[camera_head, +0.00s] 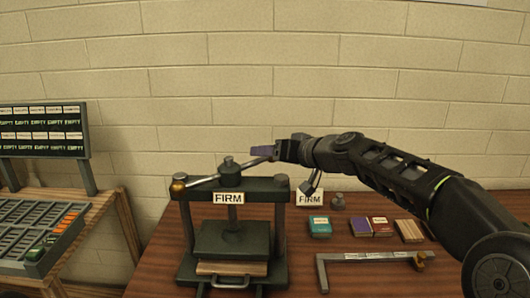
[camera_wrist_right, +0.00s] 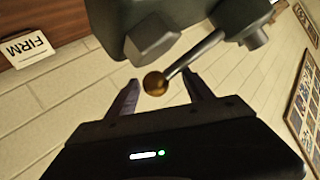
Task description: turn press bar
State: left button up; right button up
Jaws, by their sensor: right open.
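The dark green press (camera_head: 280,235) stands on the table with a FIRM label (camera_head: 228,198) on its crosspiece. Its bar (camera_head: 205,181) crosses the central hub (camera_head: 229,168), slanting up to the right. A brass ball (camera_head: 178,187) caps its left end. My right gripper (camera_head: 263,152) is open at the bar's right end. In the right wrist view a brass ball (camera_wrist_right: 155,83) sits between the two spread fingers (camera_wrist_right: 161,80), with a gap visible on each side. Below the press plate (camera_head: 232,240) lies a pale stack (camera_head: 232,268). My left gripper is not in view.
A FIRM card (camera_head: 310,198), a small grey weight (camera_head: 338,201), a teal block (camera_head: 320,227), red and purple blocks (camera_head: 372,227) and a pale block (camera_head: 410,231) stand right of the press. A grey rail (camera_head: 365,258) lies in front. A slotted rack (camera_head: 35,228) is at left.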

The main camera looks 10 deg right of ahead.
jog(key=shift+s, duration=0.1)
jog(key=shift+c, duration=0.4)
jog(key=c, duration=1.2)
jog(key=shift+f, duration=0.1)
grip_shut()
jog(key=shift+f, duration=0.1)
